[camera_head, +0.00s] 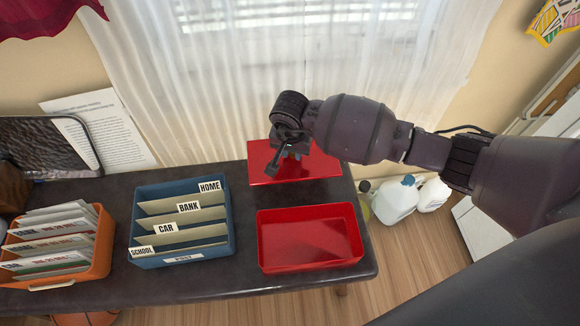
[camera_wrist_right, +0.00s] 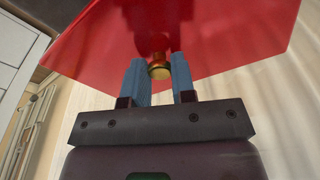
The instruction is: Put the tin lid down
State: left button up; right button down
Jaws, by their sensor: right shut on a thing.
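The red tin lid (camera_head: 322,170) is a flat red panel behind the open red tin (camera_head: 310,238) in the head view. My right gripper (camera_head: 285,158) is over the lid from above. In the right wrist view my right gripper (camera_wrist_right: 158,75) is shut on a brass-coloured knob (camera_wrist_right: 159,70) on the red lid (camera_wrist_right: 225,35). The head view does not show clearly whether the lid touches the table. The red tin is empty. My left gripper is in neither view.
A blue file box (camera_head: 183,262) with labelled dividers stands left of the tin. An orange box (camera_head: 100,262) of envelopes stands at the far left of the dark table (camera_head: 240,283). White jugs (camera_head: 395,203) stand on the floor to the right. A curtain (camera_head: 200,90) hangs behind.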

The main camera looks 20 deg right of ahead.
aim_at(292, 168)
notch_tip(292, 168, down, 3)
jog(key=shift+r+b, duration=0.1)
jog(key=shift+b, duration=0.2)
notch_tip(292, 168, down, 5)
jog(key=shift+s+b, duration=0.1)
jog(key=shift+b, duration=0.75)
jog(key=shift+f, duration=0.3)
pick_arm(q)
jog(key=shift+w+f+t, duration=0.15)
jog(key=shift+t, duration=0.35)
pick_arm(e)
jog(key=shift+r, duration=0.1)
jog(key=shift+f, duration=0.2)
jog(key=c, duration=0.9)
grip_release()
jog(key=shift+c, duration=0.2)
jog(key=shift+r, duration=0.15)
